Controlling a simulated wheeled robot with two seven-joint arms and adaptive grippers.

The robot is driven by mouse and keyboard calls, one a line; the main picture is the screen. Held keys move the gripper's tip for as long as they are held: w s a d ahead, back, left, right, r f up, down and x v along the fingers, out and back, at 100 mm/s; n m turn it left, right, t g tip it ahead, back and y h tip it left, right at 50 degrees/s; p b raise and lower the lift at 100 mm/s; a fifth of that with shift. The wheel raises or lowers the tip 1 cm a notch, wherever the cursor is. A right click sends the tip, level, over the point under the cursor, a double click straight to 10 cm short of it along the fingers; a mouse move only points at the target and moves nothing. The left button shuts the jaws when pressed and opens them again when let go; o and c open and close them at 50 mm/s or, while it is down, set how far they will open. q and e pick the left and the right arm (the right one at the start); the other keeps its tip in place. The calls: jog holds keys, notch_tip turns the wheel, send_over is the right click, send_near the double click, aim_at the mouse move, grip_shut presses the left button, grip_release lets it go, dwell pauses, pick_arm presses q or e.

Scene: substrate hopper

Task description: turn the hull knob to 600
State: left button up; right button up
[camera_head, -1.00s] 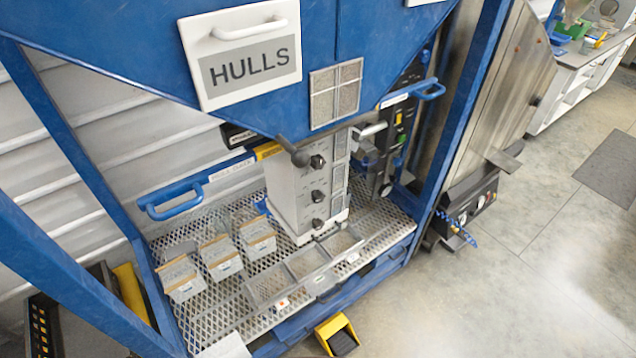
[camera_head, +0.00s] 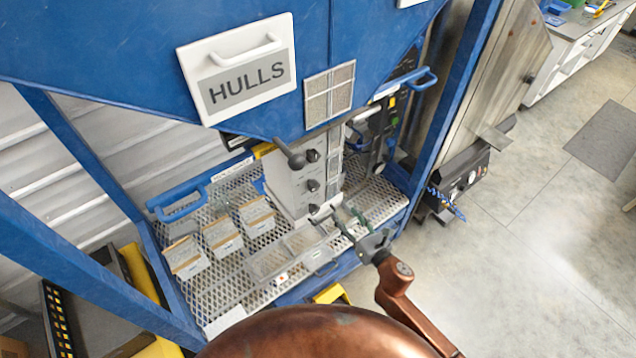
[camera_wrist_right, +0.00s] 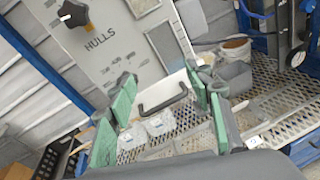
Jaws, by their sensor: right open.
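My right gripper (camera_head: 345,217) is open near the panel's lower right edge. In the right wrist view its green-padded fingers (camera_wrist_right: 163,84) are apart, below and right of the knob, not touching it. My left gripper is out of view.
A grey lever with a round end (camera_head: 289,154) projects beside the top knob. Several filled boxes (camera_head: 222,236) stand on the mesh deck (camera_head: 215,290) left of the panel. Blue frame posts (camera_head: 455,95) flank the hopper. Open floor (camera_head: 530,270) lies to the right.

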aim_at(316, 188)
jog(key=a+r+n+y, duration=0.1)
jog(key=a+r+n, duration=0.1)
jog(key=r, duration=0.1)
jog(key=a+r+n+y+p, duration=0.1)
jog(key=a+r+n, duration=0.1)
jog(key=r, duration=0.2)
jog(key=a+r+n, duration=0.2)
jog(key=a+r, duration=0.1)
jog(key=r, duration=0.1)
jog(key=shift+s+r+y, duration=0.2)
jog(key=shift+s+y, duration=0.1)
jog(key=shift+y, duration=0.1)
jog(key=p+x, duration=0.1)
jog(key=x, duration=0.3)
jog(key=shift+w+a+f, duration=0.15)
jog(key=shift+w+a, duration=0.1)
jog(key=shift+w, duration=0.15)
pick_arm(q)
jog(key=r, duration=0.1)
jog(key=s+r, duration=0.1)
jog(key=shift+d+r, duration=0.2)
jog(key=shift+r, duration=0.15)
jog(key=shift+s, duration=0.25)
pick_arm(e)
jog(key=shift+c, duration=0.6)
